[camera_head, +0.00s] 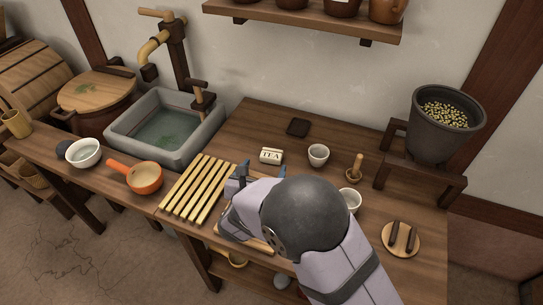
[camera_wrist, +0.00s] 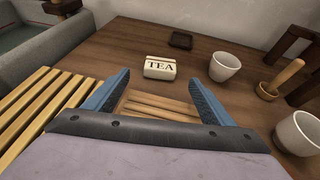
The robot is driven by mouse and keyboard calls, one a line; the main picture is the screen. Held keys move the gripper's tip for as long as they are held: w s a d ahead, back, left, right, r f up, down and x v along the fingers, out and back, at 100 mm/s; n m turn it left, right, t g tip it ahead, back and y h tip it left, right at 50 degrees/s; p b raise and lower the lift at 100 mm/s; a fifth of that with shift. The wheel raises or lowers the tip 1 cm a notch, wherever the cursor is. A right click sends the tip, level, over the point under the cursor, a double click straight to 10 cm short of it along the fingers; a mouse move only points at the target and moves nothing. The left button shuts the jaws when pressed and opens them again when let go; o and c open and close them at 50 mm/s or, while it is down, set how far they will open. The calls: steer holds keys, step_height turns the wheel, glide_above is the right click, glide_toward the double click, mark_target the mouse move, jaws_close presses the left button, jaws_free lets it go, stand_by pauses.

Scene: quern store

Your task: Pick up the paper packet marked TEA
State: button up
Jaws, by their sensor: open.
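The paper packet marked TEA (camera_head: 271,156) is a small cream block lying on the wooden table, near the middle of the head view. In the wrist view the packet (camera_wrist: 160,68) shows its dark TEA lettering, beyond my gripper and between the lines of its two fingers. My gripper (camera_wrist: 160,82) has blue fingers spread wide with no object held between them. In the head view my gripper (camera_head: 246,172) is just in front of and left of the packet, apart from it. Part of my gripper is hidden behind my arm.
A white cup (camera_head: 318,154) stands right of the packet, and a dark square (camera_head: 298,127) lies behind it. A slatted rack (camera_head: 197,188) is to the left, by the stone sink (camera_head: 206,138). A wooden pestle (camera_head: 354,170) and another cup (camera_head: 351,199) stand farther right.

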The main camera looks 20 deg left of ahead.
mark_target(270, 158)
steer(key=shift+p+x, duration=0.75)
steer(key=shift+x, duration=2.95)
steer(key=shift+c, duration=0.7)
steer(key=c, duration=1)
